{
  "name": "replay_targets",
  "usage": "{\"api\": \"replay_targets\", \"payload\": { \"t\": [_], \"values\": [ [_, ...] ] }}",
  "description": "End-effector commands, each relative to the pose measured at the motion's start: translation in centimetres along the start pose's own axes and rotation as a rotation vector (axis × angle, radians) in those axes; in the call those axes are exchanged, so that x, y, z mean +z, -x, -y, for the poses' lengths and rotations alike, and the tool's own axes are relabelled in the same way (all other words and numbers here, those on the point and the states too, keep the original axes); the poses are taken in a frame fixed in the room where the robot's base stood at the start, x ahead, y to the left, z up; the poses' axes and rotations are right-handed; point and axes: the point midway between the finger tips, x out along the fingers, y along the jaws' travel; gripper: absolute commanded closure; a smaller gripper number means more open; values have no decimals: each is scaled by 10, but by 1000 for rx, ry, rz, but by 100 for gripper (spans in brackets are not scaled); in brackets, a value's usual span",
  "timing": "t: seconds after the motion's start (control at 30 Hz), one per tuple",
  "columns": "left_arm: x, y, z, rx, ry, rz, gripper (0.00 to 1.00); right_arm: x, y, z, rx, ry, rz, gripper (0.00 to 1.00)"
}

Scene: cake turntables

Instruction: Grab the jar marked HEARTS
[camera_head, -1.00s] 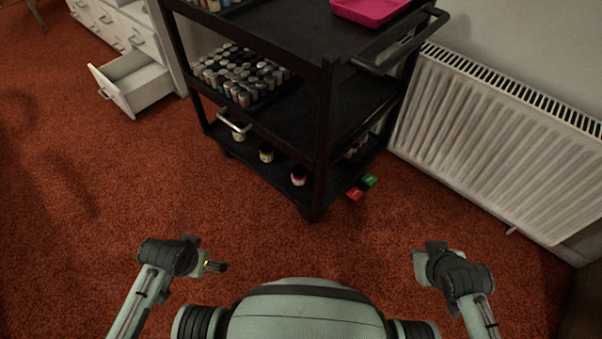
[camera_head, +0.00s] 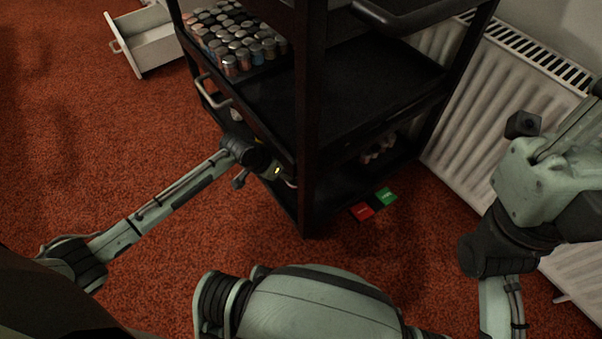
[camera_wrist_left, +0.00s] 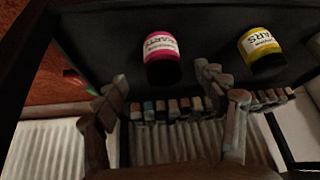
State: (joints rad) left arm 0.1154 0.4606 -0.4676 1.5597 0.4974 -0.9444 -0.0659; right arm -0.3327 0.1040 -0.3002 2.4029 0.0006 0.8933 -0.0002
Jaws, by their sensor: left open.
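The jar marked HEARTS (camera_wrist_left: 161,50) is pink with a white label, of which "EARTS" can be read, and a dark lower end. It stands on the dark bottom shelf of the cart, ahead of my left gripper in the left wrist view. My left gripper (camera_wrist_left: 165,82) is open, its two fingers spread to either side of the jar's line and apart from it. In the head view this gripper (camera_head: 281,178) is at the bottom shelf's front edge and hides most of the jar. A yellow jar (camera_wrist_left: 262,52), its label ending in "ARS", stands to the right in the wrist view.
The black cart's post (camera_head: 308,120) rises just right of my left gripper. Many small bottles (camera_head: 235,40) fill the middle shelf's left. Red (camera_head: 362,211) and green (camera_head: 386,196) blocks lie by the cart. A radiator (camera_head: 480,105) stands right; an open drawer (camera_head: 150,40) back left.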

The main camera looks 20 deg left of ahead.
Motion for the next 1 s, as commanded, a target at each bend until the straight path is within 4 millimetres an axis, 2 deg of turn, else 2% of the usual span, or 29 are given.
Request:
{"api": "replay_targets", "payload": {
  "t": [0.4, 0.5, 0.8, 1.0],
  "values": [
    [4, -59, 3, 1, 1, 0, 29, 9, 0, 4, -77, 11, -51, 100],
    [3, -69, 3, 1, 1, -1, 29, 9, -2, 5, -91, 14, -60, 100],
    [2, -71, 3, 0, 0, 0, 29, 10, -5, 5, -98, 16, -61, 100],
    [3, -71, 3, 0, 0, 0, 53, 10, -5, 5, -98, 16, -61, 100]
  ]
}}
